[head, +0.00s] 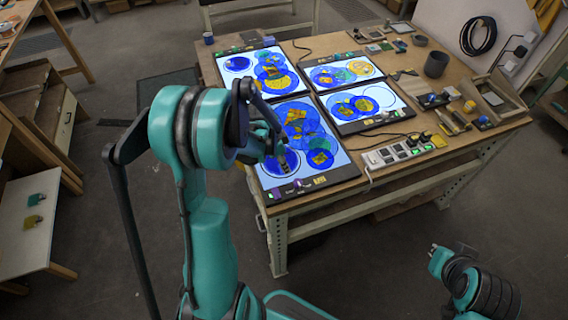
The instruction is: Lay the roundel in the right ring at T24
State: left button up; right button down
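Several lit panels lie on the workbench, with overlapping blue roundels and yellow pieces on them. The near-left panel (340,160) has a dark-rimmed ring (272,168) at its left. The near-right panel (396,110) has a pale ring (380,97) on its right side. I cannot read any label, so I cannot tell which spot is T24 or which roundel is meant. My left gripper (280,150) is over the left part of the near-left panel, partly hidden by its own arm. My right gripper (436,252) is low, off the bench's front edge, away from the panels. Its fingers are too small to judge.
A dark cup (436,64) and small tools stand at the bench's right. Open floor lies in front of the bench.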

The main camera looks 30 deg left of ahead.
pick_arm(q)
jog(key=p+v, duration=0.2)
jog(key=v, duration=0.9)
jog(key=s+d+r+n+t+y, duration=0.2)
jog(key=s+d+r+n+t, duration=0.3)
jog(key=s+d, duration=0.8)
notch_tip(320, 180, up, 3)
jog(key=d+n, duration=0.1)
jog(key=n, duration=0.2)
jog(key=shift+s+r, duration=0.2)
jog(key=shift+r, duration=0.05)
jog(key=shift+d, duration=0.15)
notch_tip(320, 180, down, 10)
jog(key=b, duration=0.9)
jog(key=shift+r, duration=0.2)
